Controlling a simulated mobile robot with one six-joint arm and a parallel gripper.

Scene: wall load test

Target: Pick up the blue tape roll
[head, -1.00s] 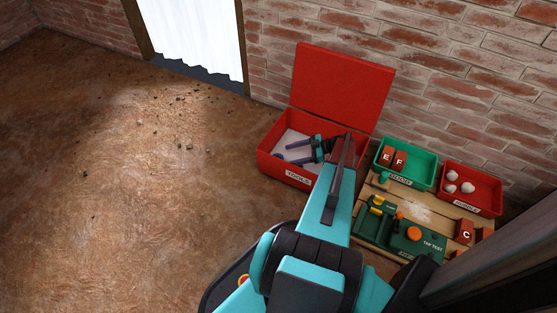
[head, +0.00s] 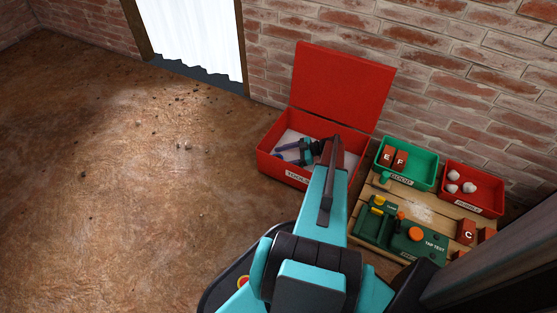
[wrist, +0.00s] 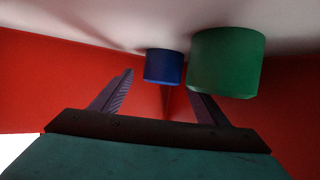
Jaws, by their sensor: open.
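The blue tape roll (wrist: 164,67) shows in the wrist view as a small blue cylinder against the pale surface at the top of the picture. It appears beyond and between my finger tips, apart from them. A larger green cylinder (wrist: 226,63) stands close on its right and overlaps the tip of my right finger in the picture. My gripper (wrist: 162,86) is open and empty. In the head view my gripper (head: 284,155) is down inside the red toolbox (head: 283,176), over its pale floor. I cannot make out the roll there.
The toolbox's raised lid (head: 343,88) stands behind, near the brick wall. To the right are a green bin (head: 428,176) with two lettered blocks, a red bin (head: 488,206) with white lumps, and a green test device (head: 385,238) on a wooden pallet. Floor at left is open.

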